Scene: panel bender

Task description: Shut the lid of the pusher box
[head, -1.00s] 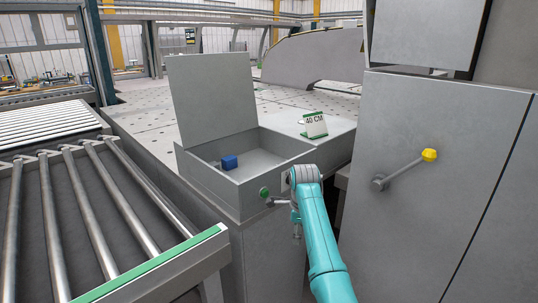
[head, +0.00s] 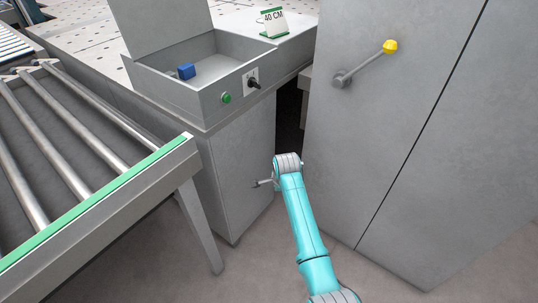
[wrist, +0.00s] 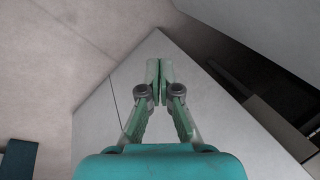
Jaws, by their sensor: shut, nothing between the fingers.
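The pusher box (head: 205,107) is an open grey tray on top of a grey cabinet, at upper left of centre in the head view. Its grey lid (head: 160,22) stands open at the left side, upright and leaning slightly back, its top cut off. A small blue block (head: 186,71) lies inside. My gripper (wrist: 160,62) is shut and empty in the wrist view, its tips in front of a grey panel. In the head view my arm's end is low, in front of the cabinet and below the box; the fingers are hard to make out there.
The box front carries a green button (head: 225,97) and a black knob (head: 254,84). A roller conveyor (head: 75,150) stands at left. A tall grey cabinet with a yellow-knobbed lever (head: 390,46) stands at right. A "40 CM" sign (head: 275,22) stands behind the box.

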